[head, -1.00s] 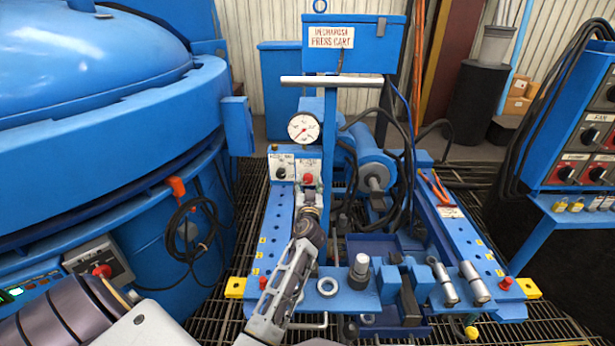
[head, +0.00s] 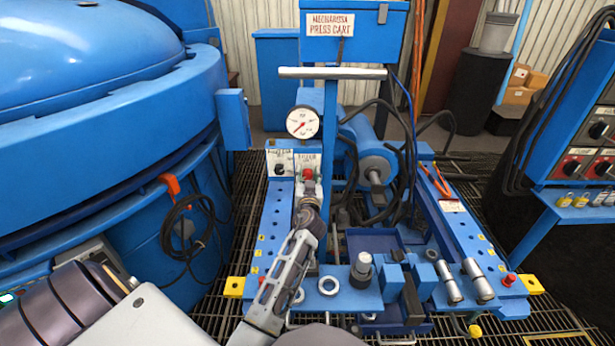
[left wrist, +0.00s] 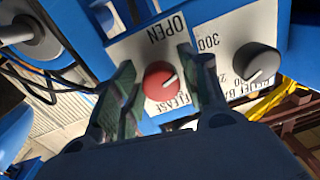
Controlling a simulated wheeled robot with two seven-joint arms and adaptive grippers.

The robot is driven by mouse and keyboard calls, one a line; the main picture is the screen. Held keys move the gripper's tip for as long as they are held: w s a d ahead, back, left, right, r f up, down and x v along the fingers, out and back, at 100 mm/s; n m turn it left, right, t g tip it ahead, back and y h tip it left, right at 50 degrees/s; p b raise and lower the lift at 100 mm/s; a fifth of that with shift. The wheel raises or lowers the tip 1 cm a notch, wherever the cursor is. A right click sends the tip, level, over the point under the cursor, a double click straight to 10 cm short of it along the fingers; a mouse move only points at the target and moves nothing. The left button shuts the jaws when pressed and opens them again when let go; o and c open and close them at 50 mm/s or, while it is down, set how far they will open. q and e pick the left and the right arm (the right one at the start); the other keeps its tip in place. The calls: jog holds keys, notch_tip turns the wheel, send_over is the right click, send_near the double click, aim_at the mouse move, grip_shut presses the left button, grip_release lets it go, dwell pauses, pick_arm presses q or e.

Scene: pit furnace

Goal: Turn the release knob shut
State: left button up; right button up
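The release knob (left wrist: 160,80) is a round red knob with a white pointer line, on a white plate marked OPEN and RELEASE. In the left wrist view its pointer slants to the right. In the head view the knob (head: 309,175) sits on the cart's panel below the gauge. My left gripper (left wrist: 158,70) is open, with one finger on each side of the knob and gaps visible between fingers and knob. In the head view the left gripper (head: 309,188) is just in front of the plate. My right gripper is not in view.
A black relief knob (left wrist: 257,62) is close beside the release plate. A pressure gauge (head: 303,122) stands above the panel, its needle pointing lower left. The press cart (head: 343,73) carries hoses and loose parts. The blue furnace (head: 110,150) fills the left side.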

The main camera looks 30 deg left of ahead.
pick_arm(q)
jog(key=c, duration=0.6)
jog(key=shift+c, duration=0.2)
